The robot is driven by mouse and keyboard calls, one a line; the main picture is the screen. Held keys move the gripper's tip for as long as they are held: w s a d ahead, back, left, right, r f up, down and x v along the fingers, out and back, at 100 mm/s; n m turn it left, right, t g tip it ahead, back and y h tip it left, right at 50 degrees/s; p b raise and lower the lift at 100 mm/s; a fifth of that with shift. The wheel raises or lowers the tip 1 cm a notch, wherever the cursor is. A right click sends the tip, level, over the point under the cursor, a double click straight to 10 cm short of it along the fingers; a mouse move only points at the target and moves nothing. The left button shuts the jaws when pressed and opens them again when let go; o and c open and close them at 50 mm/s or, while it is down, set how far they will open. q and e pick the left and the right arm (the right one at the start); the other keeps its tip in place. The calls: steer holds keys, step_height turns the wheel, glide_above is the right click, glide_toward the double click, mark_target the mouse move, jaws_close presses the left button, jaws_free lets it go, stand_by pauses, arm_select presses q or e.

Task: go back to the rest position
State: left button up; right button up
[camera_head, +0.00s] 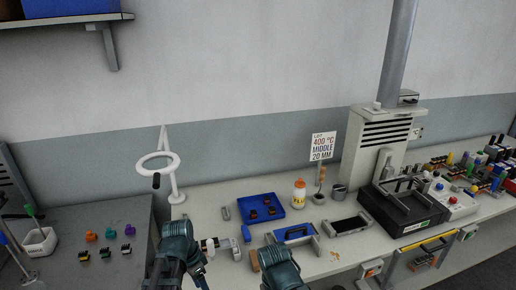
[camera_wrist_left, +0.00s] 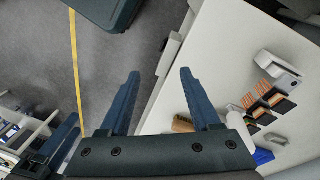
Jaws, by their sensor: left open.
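My left gripper (camera_wrist_left: 160,76) shows in the left wrist view with its two blue-grey fingers spread apart. Nothing is between them; grey floor and the table's edge lie behind the gap. In the head view my left arm (camera_head: 178,250) is at the bottom, in front of the table's left part. My right arm (camera_head: 281,270) is to the right of it, also at the bottom edge. The fingertips of both cannot be made out in the head view.
The white table (camera_head: 215,199) carries a blue tray (camera_head: 240,208) with dark parts, a black-topped device (camera_head: 400,212) and a white ring lamp (camera_head: 173,190). A grey side table (camera_head: 75,220) at left holds several coloured connectors. In the wrist view, dark connectors (camera_wrist_left: 272,101) lie at right.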

arm_select(q)
steer(key=s+d+n+y, duration=0.3)
steer(key=s+d+n, duration=0.2)
steer(key=d, duration=0.5)
steer(key=shift+s+d+n, duration=0.4)
steer(key=shift+s, duration=0.6)
